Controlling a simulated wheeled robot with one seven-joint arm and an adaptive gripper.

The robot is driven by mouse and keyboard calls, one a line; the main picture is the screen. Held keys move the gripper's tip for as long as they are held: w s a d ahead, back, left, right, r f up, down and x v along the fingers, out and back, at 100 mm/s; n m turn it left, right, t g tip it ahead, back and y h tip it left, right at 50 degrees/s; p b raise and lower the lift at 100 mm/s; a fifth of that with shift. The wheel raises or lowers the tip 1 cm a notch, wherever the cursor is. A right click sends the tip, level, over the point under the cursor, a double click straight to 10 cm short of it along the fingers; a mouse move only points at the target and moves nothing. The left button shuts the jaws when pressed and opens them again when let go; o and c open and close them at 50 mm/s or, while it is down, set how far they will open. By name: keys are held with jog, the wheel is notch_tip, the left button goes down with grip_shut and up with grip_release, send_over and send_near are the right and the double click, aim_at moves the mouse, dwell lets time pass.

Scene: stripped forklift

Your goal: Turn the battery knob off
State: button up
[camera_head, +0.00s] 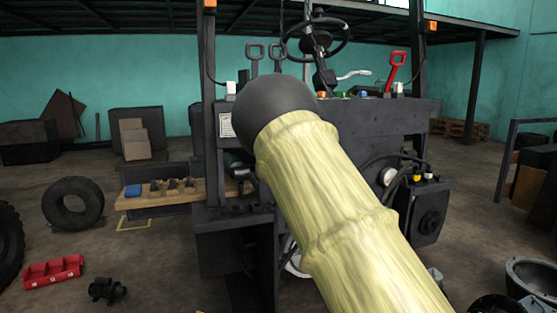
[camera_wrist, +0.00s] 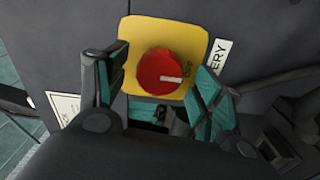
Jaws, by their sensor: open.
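The battery knob (camera_wrist: 160,71) is round and red with a white pointer mark that lies roughly level and points right in the wrist view. It sits on a yellow plate (camera_wrist: 190,38) on a dark panel. My gripper (camera_wrist: 162,62) is open, with one teal-padded finger left of the knob and one right of it. Both fingers overlap the lower part of the plate, and a gap shows between each finger and the knob. I cannot tell how far the tips are from the panel. In the head view my arm hides both knob and gripper.
A white label ending in "ERY" (camera_wrist: 221,56) is right of the plate. In the head view, the forklift body (camera_head: 375,118) carries a steering wheel (camera_head: 318,38) and a red lever (camera_head: 396,68).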

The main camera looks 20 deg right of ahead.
jog(key=s, duration=1.2)
jog(key=shift+d, duration=0.2)
jog(key=s+f+m+g+h+p, duration=0.1)
jog(key=s+f+m+g+p, duration=0.15)
jog(key=s+f, duration=0.75)
jog(key=s+f+m+g+p, duration=0.1)
jog(key=s+f+m+g, duration=0.25)
jog(key=f, duration=1.15)
jog(key=s+f+m+g+h+p, duration=0.1)
jog(key=s+f+m+g+p, duration=0.15)
jog(key=s+f, duration=0.8)
jog(key=s+a+f+m+g+p, duration=0.1)
jog(key=s+f+m+g, duration=0.2)
jog(key=s+f, duration=0.65)
jog(key=s+a+f+m+g+p, duration=0.1)
jog(key=s+a+f+m+g, duration=0.1)
jog(key=s, duration=0.8)
jog(key=s+a+f+m+g+y+p, duration=0.1)
jog(key=s+a+f+g+p, duration=0.1)
jog(key=s, duration=0.9)
jog(key=s+a+f+m+g+p, duration=0.1)
jog(key=s+a, duration=0.3)
jog(key=s, duration=0.7)
jog(key=shift+f+m+g, duration=0.4)
jog(key=shift+m+g, duration=0.35)
jog(key=shift+m, duration=0.1)
